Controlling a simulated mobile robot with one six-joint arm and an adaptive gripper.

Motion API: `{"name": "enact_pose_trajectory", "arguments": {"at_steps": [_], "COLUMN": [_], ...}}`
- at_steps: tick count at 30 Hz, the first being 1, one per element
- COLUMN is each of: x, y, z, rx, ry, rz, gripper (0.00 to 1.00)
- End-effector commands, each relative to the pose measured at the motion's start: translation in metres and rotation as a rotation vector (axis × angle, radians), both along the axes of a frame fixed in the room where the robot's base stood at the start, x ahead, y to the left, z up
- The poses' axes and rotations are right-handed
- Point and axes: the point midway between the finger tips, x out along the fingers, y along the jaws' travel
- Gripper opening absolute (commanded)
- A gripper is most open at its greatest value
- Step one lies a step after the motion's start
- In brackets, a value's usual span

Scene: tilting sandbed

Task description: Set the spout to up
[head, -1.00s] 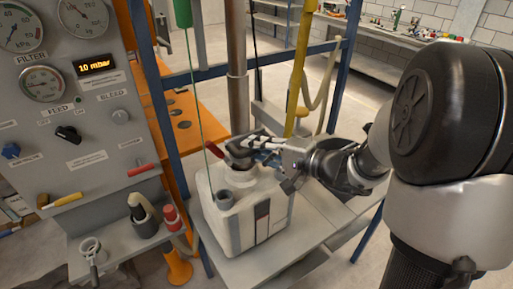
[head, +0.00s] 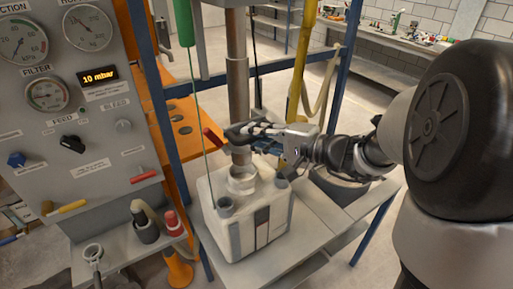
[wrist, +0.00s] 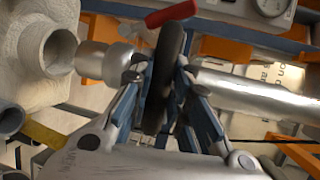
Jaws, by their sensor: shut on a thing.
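My gripper (head: 262,129) is shut on a black ring-like handle (wrist: 167,80) on the metal spout pipe, with a finger at either side of it in the wrist view. The spout's silver lower end (head: 241,157) hangs just above the round open neck (head: 242,181) of the white container (head: 222,227). In the wrist view the spout end (wrist: 105,62) lies close to the neck (wrist: 58,52), apparently clear of it. A red lever (head: 213,139) sticks out beside the handle; it also shows in the wrist view (wrist: 172,14).
The container stands on a grey bench (head: 285,262). A control panel (head: 75,110) with gauges and a "10 mbar" display is at left. A green cord handle (head: 185,22) hangs nearby. A yellow post (head: 296,90) and blue frame posts stand behind.

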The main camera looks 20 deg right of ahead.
Motion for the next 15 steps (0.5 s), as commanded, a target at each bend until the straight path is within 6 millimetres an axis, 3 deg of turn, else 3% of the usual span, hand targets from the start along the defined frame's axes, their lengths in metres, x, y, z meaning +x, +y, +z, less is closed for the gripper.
{"name": "enact_pose_trajectory", "arguments": {"at_steps": [1, 6, 15], "x": [0.001, 0.001, 0.001], "y": [0.000, 0.000, 0.000], "z": [0.028, 0.064, 0.076], "rx": [0.000, 0.002, 0.005], "ry": [-0.019, -0.017, -0.015], "rz": [-0.001, 0.000, -0.001], "gripper": [0.00, 0.00, 0.00]}}
